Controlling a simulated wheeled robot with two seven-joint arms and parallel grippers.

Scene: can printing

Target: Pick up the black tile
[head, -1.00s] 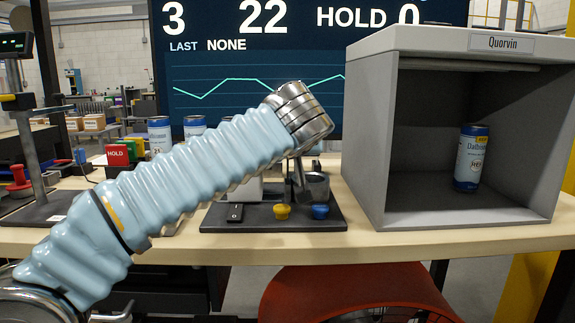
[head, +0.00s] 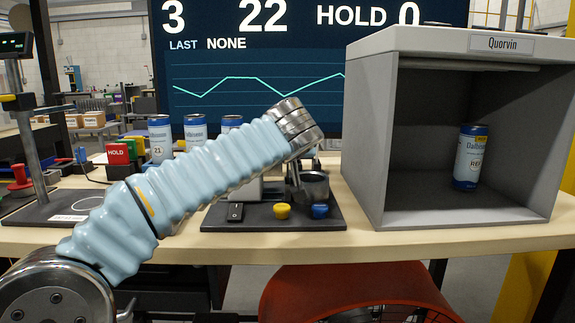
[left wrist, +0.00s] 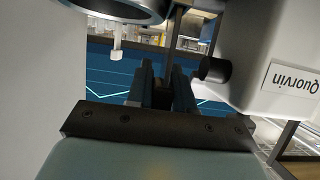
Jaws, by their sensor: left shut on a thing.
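In the left wrist view my left gripper (left wrist: 163,88) is shut on a small dark piece (left wrist: 161,96), which appears to be the black tile; its shape is mostly hidden between the fingers. In the head view my left arm crosses from the lower left to the printing station, and its gripper is hidden behind the arm. My right gripper is not in view.
The station's black base (head: 325,222) carries a yellow knob (head: 282,211), a blue knob (head: 320,211) and a black switch (head: 235,212). A grey open box (head: 366,150) holds a can (head: 470,157). Other cans (head: 195,127) and a red HOLD block (head: 118,154) stand behind my arm.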

